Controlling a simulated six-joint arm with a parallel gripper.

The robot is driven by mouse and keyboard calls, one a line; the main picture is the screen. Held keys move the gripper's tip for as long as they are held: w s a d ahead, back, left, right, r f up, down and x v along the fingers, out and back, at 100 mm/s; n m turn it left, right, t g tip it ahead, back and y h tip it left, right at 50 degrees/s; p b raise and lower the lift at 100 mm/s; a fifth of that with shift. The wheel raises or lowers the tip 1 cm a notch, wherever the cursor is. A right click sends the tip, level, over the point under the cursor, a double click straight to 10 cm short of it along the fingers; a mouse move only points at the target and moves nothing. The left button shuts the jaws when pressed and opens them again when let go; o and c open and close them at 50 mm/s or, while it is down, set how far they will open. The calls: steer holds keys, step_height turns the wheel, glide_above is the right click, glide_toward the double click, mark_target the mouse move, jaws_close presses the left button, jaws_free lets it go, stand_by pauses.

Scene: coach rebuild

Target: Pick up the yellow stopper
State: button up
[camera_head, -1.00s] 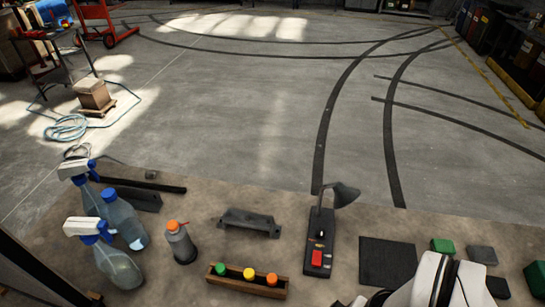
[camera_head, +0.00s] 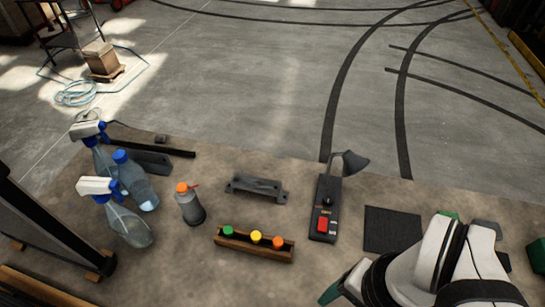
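The yellow stopper (camera_head: 256,237) sits in the middle of a small wooden rack (camera_head: 226,242). A green stopper (camera_head: 228,231) is to its left and an orange stopper (camera_head: 278,242) to its right in the same rack. My white and black arm is at the lower right, well to the right of the rack. A dark green-edged part at the arm's left end, near the bottom edge, may belong to my gripper; its fingertips are not clear, so I cannot tell whether it is open or shut.
Left of the rack stand a grey bottle with an orange cap (camera_head: 189,205) and spray bottles (camera_head: 127,224). Behind it are a dark metal bracket (camera_head: 256,187) and a black box with a red switch (camera_head: 325,210). A dark mat (camera_head: 392,230) lies right. Bench in front of the rack is clear.

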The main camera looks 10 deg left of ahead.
steer(key=w+a+r+n, duration=0.25)
steer(key=w+n, duration=0.35)
steer(key=n, duration=0.5)
steer(key=n+h, duration=0.2)
steer(key=n, duration=2.7)
glide_above(256, 234)
steer(key=w, duration=0.1)
step_height(256, 234, down, 6)
steer(key=f, duration=0.9)
steer(key=s+f, duration=0.1)
steer(key=f, duration=0.4)
steer(key=shift+f, duration=0.3)
jaws_close()
